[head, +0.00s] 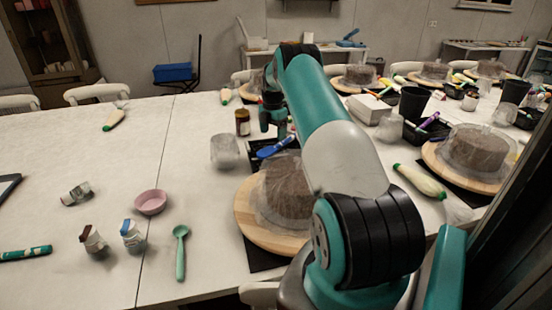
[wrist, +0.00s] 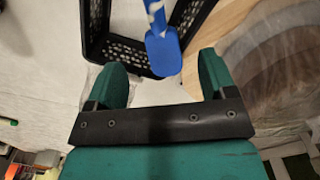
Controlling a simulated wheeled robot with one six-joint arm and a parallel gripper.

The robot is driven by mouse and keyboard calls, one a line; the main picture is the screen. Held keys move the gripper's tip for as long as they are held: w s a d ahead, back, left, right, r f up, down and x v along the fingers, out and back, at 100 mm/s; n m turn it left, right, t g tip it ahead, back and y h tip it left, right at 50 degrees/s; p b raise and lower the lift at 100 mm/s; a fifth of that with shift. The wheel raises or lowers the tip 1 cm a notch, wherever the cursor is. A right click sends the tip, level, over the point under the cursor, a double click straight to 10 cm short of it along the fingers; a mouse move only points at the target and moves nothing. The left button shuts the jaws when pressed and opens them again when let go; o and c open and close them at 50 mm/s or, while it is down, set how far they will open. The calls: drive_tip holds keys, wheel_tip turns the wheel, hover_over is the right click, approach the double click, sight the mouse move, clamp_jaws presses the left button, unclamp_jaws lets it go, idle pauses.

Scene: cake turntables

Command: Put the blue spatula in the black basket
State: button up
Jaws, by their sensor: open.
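The blue spatula (head: 275,148) lies at the black basket (head: 255,146) on the table, left of the nearest cake. In the wrist view the spatula's blue end (wrist: 164,55) overlaps the near rim of the basket (wrist: 123,53) and reaches past it; its pale patterned part runs up over the basket. I cannot tell how deep it sits or whether it touches the rim. My gripper (head: 273,122) is above the basket, pointing down. In the wrist view my gripper (wrist: 162,65) is open, with the blue end between and slightly beyond its fingers, not gripped.
The wrapped cake on a wooden turntable (head: 243,222) stands close right of the basket. A clear container (head: 224,150) and brown jar (head: 242,122) stand to the left. A pink bowl (head: 151,201) and green spoon (head: 181,250) lie nearer. The left table is mostly free.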

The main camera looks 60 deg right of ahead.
wheel_tip(320, 180, up, 14)
drive_tip(key=shift+b, duration=0.4)
drive_tip(key=shift+a+f, duration=0.1)
drive_tip(key=w+a+r+m, duration=0.1)
drive_tip(key=w+a+r, duration=0.15)
drive_tip(key=a, duration=0.55)
drive_tip(key=w+a+r, duration=0.2)
drive_tip(key=a+r, duration=0.1)
drive_tip(key=a, duration=0.4)
drive_tip(key=s+a+r+m+t+y, duration=0.1)
drive_tip(key=s+a, duration=0.1)
drive_tip(key=a, duration=0.8)
drive_tip(key=s+a+r+m, duration=0.1)
drive_tip(key=a+r+m, duration=0.1)
drive_tip(key=a, duration=0.8)
drive_tip(key=s+a+m+y, duration=0.2)
drive_tip(key=s+a, duration=1.1)
drive_tip(key=a, duration=0.2)
drive_tip(key=s+a+f+m, duration=0.1)
drive_tip(key=s+a, duration=0.3)
drive_tip(key=s, duration=0.4)
drive_tip(key=s+a+f+m+g+y, duration=0.1)
drive_tip(key=s+a, duration=0.3)
drive_tip(key=s, duration=0.4)
drive_tip(key=shift+s+f+m, duration=0.2)
drive_tip(key=shift+f+m, duration=0.4)
drive_tip(key=shift+m, duration=0.1)
